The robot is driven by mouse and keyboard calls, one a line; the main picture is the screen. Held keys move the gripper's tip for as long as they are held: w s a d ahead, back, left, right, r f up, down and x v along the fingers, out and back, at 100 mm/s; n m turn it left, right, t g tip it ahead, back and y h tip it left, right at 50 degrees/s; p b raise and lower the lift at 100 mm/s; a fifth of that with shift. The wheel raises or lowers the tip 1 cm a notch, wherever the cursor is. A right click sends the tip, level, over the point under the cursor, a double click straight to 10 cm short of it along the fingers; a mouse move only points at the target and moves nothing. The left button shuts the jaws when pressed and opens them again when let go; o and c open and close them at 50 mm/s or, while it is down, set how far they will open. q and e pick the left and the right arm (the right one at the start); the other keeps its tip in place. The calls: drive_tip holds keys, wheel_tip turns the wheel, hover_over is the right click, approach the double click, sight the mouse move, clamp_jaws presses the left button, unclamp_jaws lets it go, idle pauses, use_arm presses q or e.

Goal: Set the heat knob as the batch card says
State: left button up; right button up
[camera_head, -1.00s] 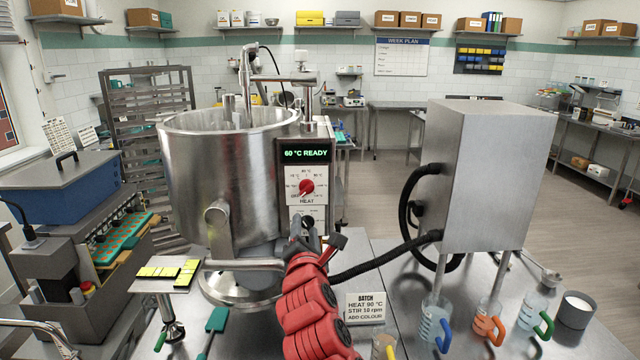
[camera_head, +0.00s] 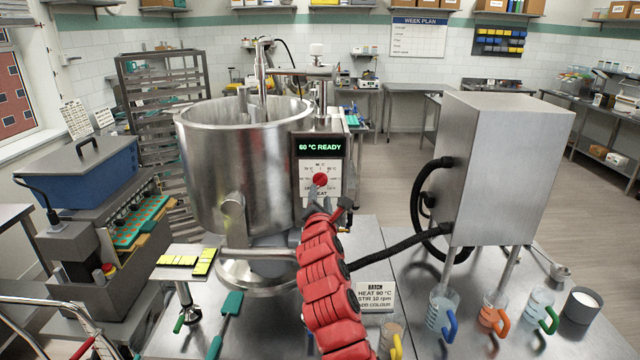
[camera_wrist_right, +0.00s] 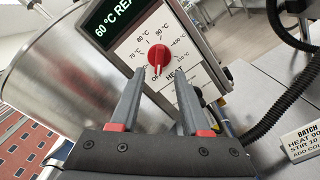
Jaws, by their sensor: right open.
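The red heat knob (camera_head: 320,179) sits on the kettle's white dial panel below a green display (camera_head: 320,147) reading "60 °C READY". In the right wrist view the knob (camera_wrist_right: 159,56) lies just beyond my fingertips, with 70, 80, 90 and 100 °C marks around it; its pale pointer line seems to face down, near OFF. My right gripper (camera_wrist_right: 160,75) is open, its two fingers below the knob; I cannot tell whether they touch it. The batch card (camera_head: 376,297) reads "HEAT 90 °C, STIR 10 rpm, ADD COLOUR". My left gripper is not in view.
The steel kettle (camera_head: 230,160) stands left of the panel. A steel box on legs (camera_head: 505,165) with a black hose stands right. Jugs with blue (camera_head: 442,312), orange and green handles stand below it. A small tray with yellow pieces (camera_head: 165,274) is at left.

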sight(320, 185)
drive_tip(key=w, duration=0.4)
drive_tip(key=shift+w+d, duration=0.1)
drive_tip(key=shift+d, duration=0.1)
drive_tip(key=shift+w+a, duration=0.25)
drive_tip(key=shift+w, duration=0.35)
clamp_jaws()
